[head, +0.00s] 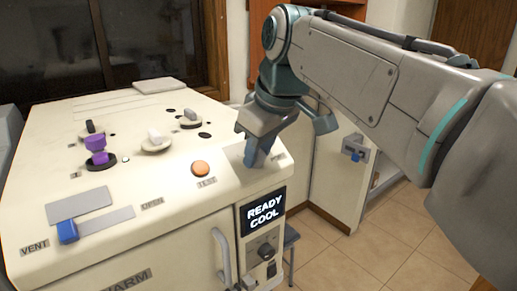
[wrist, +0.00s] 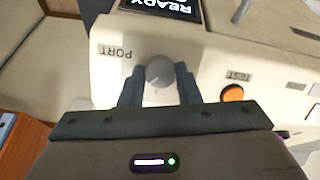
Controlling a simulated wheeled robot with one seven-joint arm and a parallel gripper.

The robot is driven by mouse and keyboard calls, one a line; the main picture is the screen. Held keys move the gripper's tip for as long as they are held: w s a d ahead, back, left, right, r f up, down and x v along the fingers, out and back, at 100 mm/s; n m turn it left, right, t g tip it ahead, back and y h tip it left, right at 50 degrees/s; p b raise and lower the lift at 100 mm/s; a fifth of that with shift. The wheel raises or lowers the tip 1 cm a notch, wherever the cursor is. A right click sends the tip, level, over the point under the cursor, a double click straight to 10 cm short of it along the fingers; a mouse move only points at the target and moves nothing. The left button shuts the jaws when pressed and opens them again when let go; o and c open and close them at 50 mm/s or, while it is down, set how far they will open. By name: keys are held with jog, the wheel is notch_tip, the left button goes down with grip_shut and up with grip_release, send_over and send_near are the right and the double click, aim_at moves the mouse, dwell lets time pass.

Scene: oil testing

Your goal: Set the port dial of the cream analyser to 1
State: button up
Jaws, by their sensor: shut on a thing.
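The cream analyser (head: 175,200) fills the left and middle of the head view. Its port dial (wrist: 159,73) is a small round grey knob beside an upside-down PORT label (wrist: 114,51) in the wrist view. A thin mark crosses the dial face, but I cannot read a number there. My gripper (wrist: 159,82) is shut on the dial, with one blue-grey finger on each side. In the head view my gripper (head: 257,155) points down at the front right corner of the analyser top, and its fingers hide the dial.
An orange TEST button (head: 201,168) is close left of my gripper. A display (head: 263,212) reading READY COOL is below on the front. Several knobs, one purple (head: 96,148), stand farther back, and a blue slider (head: 67,231) is at front left. Tiled floor lies right.

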jog(key=n+b, duration=0.1)
jog(key=n, duration=0.3)
jog(key=shift+a+t+h, duration=0.1)
jog(key=shift+t+h, duration=0.2)
jog(key=shift+t, duration=0.1)
jog(key=n+t+b, duration=0.1)
jog(key=n, duration=0.3)
jog(key=shift+s+f, duration=0.1)
jog(key=shift+s, duration=0.05)
jog(key=n+t+b, duration=0.1)
jog(key=n, duration=0.3)
jog(key=shift+n, duration=0.4)
jog(key=n+b, duration=0.1)
jog(key=n, duration=0.3)
jog(key=shift+s+n+t, duration=0.1)
jog(key=shift+n+t, duration=0.2)
jog(key=shift+t, duration=0.1)
jog(key=o, duration=1)
jog(key=v, duration=1.3)
jog(key=shift+s+r, duration=0.25)
jog(key=shift+s, duration=0.05)
